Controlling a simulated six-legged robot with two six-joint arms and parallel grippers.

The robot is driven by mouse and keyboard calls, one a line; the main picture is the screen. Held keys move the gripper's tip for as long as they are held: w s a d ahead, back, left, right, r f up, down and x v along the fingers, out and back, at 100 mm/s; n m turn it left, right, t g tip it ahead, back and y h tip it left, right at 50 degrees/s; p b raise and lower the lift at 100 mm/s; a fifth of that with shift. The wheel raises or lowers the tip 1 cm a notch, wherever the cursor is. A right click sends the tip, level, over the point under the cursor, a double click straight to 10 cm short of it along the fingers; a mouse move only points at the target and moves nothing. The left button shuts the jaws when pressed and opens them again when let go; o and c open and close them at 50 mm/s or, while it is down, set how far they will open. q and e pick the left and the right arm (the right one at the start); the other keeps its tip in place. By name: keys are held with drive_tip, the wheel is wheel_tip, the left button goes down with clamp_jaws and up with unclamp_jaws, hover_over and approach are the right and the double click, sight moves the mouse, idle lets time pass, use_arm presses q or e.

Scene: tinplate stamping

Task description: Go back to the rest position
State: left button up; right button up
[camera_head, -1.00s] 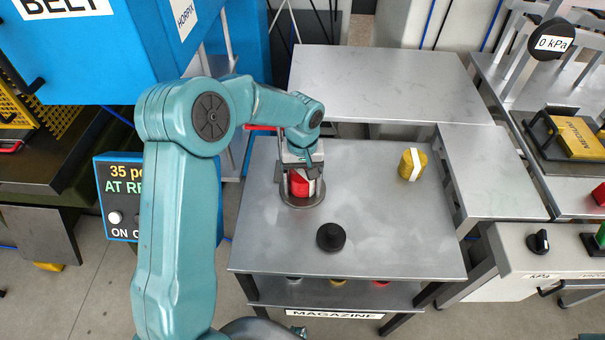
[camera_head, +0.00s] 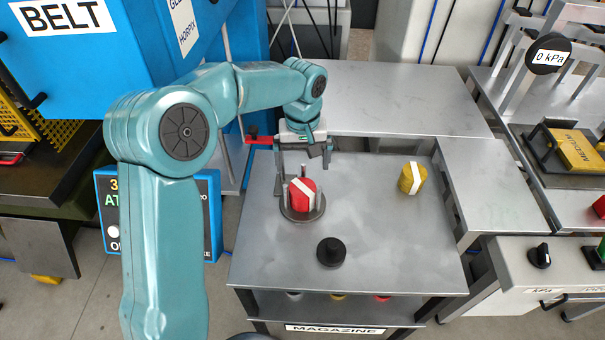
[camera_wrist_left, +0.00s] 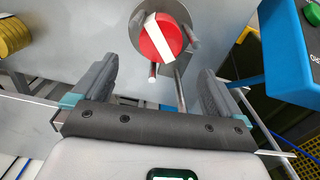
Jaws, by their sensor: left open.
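My left gripper (camera_head: 303,160) is open and empty, raised a little behind and above a red cylinder with a white stripe (camera_head: 302,192). In the left wrist view the red cylinder (camera_wrist_left: 161,38) shows beyond the two spread fingers of the gripper (camera_wrist_left: 160,85), apart from them. The red cylinder sits in a round metal holder with upright pins (camera_head: 300,215) on the grey table (camera_head: 380,240). My right gripper is in neither view.
A yellow cylinder with a white stripe (camera_head: 412,178) and a black round knob (camera_head: 331,252) stand on the same table. A blue BELT machine (camera_head: 90,70) is at the left. A lower shelf marked MAGAZINE (camera_head: 334,329) is below. The table's right front is clear.

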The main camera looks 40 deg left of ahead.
use_arm(q)
drive_tip(key=shift+r, duration=0.7)
